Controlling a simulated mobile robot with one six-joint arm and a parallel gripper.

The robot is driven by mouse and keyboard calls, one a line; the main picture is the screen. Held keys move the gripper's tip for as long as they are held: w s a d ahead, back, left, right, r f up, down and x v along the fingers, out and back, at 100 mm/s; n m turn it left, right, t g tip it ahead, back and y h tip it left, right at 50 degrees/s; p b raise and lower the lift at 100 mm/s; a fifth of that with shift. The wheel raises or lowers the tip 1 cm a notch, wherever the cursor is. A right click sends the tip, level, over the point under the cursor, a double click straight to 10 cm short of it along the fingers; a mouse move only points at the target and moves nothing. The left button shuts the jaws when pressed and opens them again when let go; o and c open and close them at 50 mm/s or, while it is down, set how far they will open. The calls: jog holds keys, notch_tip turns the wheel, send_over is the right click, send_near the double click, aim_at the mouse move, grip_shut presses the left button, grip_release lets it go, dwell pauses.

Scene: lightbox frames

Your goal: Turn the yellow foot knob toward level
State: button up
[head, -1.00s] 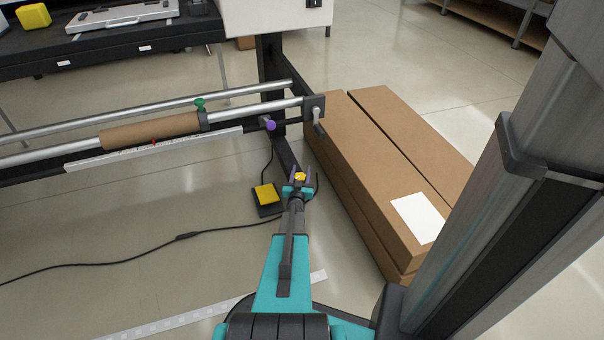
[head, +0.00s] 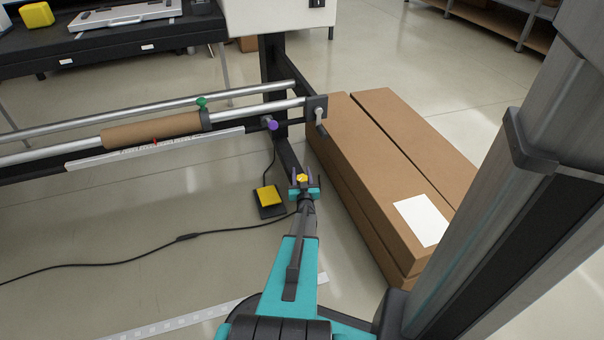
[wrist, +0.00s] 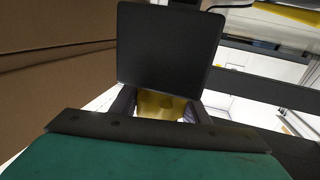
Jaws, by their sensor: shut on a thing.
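The yellow foot knob (head: 302,178) sits at the near end of the machine's dark foot rail, low near the floor. My gripper (head: 303,185) is shut on it, with one dark finger on each side of the knob. In the wrist view the yellow knob (wrist: 160,106) shows between the two fingers (wrist: 160,108), below a dark square-ended beam (wrist: 168,45). The lower part of the knob is hidden behind my gripper's body.
Long cardboard boxes (head: 375,170) lie close on the right. A yellow-topped pedal (head: 269,198) with a black cable (head: 130,250) lies on the floor just left. A roller with brown paper (head: 150,130) and a purple knob (head: 272,124) are above left.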

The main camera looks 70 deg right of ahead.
jog(key=shift+w, duration=0.25)
jog(key=o, duration=1)
jog(key=shift+c, duration=0.2)
jog(key=shift+o, duration=0.5)
jog(key=shift+s, duration=0.1)
jog(key=shift+s+a, duration=0.1)
jog(key=p+v, duration=0.3)
jog(key=v, duration=1)
jog(key=shift+s+a+p, duration=0.15)
jog(key=shift+a+p, duration=0.1)
jog(key=shift+p, duration=0.15)
jog(key=shift+r, duration=0.1)
